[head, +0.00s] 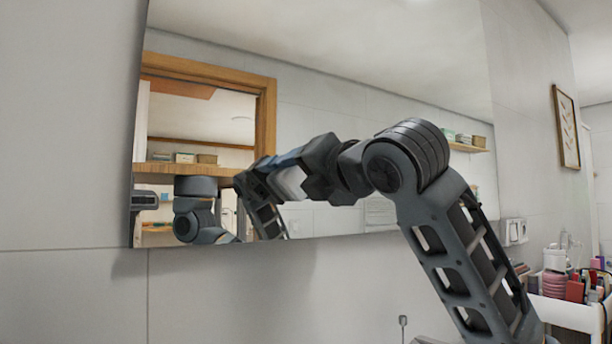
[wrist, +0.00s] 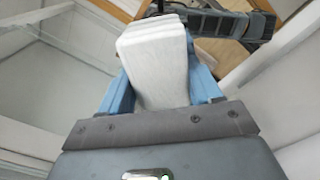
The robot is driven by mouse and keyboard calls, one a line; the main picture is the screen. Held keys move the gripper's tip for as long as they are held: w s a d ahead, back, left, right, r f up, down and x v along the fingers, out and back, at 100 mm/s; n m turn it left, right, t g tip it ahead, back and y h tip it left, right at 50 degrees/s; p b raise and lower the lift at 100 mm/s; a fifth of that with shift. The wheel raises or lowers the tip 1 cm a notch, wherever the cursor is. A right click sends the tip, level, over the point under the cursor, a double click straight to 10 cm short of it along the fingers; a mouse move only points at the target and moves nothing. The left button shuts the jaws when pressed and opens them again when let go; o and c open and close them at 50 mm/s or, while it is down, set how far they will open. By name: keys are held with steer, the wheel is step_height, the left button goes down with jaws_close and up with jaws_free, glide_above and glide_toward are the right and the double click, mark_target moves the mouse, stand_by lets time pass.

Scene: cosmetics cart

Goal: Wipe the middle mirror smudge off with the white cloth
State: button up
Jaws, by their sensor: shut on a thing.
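The mirror (head: 330,80) hangs on the wall, and my arm reaches across its lower part. My gripper (head: 288,162) is in front of the glass, left of the mirror's middle. The wrist view shows its blue fingers (wrist: 162,85) shut on a folded white cloth (wrist: 155,55), which sticks out beyond them. The cloth also shows as a pale block in the head view (head: 291,183). I cannot tell whether the cloth touches the glass. No smudge can be made out in either view; my arm and gripper hide part of the lower mirror.
A white cart (head: 570,313) with several cosmetics stands at the lower right. A framed picture (head: 567,127) and a white wall box (head: 513,231) are right of the mirror. The wooden door frame and shelves in the glass are reflections. The wall below the mirror's left part is bare.

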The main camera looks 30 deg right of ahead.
steer(key=shift+s+d, duration=0.2)
steer(key=shift+s, duration=1.3)
steer(key=shift+s+d, duration=0.15)
steer(key=shift+s, duration=1.3)
steer(key=shift+s, duration=1.5)
